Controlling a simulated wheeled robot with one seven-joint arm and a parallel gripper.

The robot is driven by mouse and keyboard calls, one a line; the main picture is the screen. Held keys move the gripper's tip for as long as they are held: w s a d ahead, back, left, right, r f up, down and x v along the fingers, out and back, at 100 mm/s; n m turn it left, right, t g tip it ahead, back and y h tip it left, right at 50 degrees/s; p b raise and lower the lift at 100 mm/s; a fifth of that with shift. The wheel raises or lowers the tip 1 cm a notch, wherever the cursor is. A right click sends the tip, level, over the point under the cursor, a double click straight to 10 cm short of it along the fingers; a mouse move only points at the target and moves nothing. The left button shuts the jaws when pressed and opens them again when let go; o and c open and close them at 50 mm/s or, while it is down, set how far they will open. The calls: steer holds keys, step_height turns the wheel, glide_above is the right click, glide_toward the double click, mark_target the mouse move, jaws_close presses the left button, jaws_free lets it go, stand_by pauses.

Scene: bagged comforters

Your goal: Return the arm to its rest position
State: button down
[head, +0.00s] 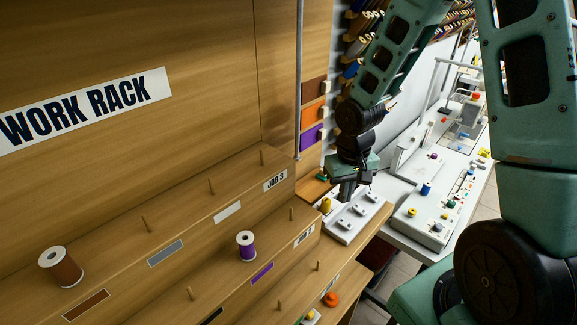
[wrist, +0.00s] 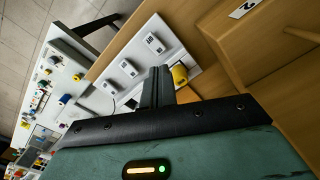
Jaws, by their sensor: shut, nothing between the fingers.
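My gripper (head: 347,190) hangs at the end of my green arm in the head view, in front of the right end of the wooden work rack (head: 180,215). Its fingers (wrist: 157,88) show in the wrist view, pressed together with nothing between them. The fingertips are above and beside a white switch panel (head: 358,218) and a yellow spool (head: 325,205). The yellow spool also shows in the wrist view (wrist: 179,75), just right of the fingers. I cannot tell the exact gap to either.
A brown spool (head: 60,267) and a purple spool (head: 246,246) stand on the stepped rack, among bare pegs. A white sewing table (head: 425,185) with spools and machines is at the right. An orange piece (head: 331,299) lies low on the rack. Floor (wrist: 50,20) shows beyond the table.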

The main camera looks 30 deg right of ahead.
steer(key=s+a+r+n+b, duration=0.1)
steer(key=s+a+n+b, duration=0.15)
steer(key=a, duration=0.45)
steer(key=s+a+r+n+b, duration=0.1)
steer(key=s+a+n+b, duration=0.2)
steer(key=a, duration=0.4)
steer(key=s+a+n+b, duration=0.4)
steer(key=s+a, duration=0.4)
steer(key=s, duration=0.4)
steer(key=shift+s+a+r+y+b, duration=0.15)
steer(key=shift+a+r+y+b, duration=0.15)
steer(key=shift+b, duration=0.25)
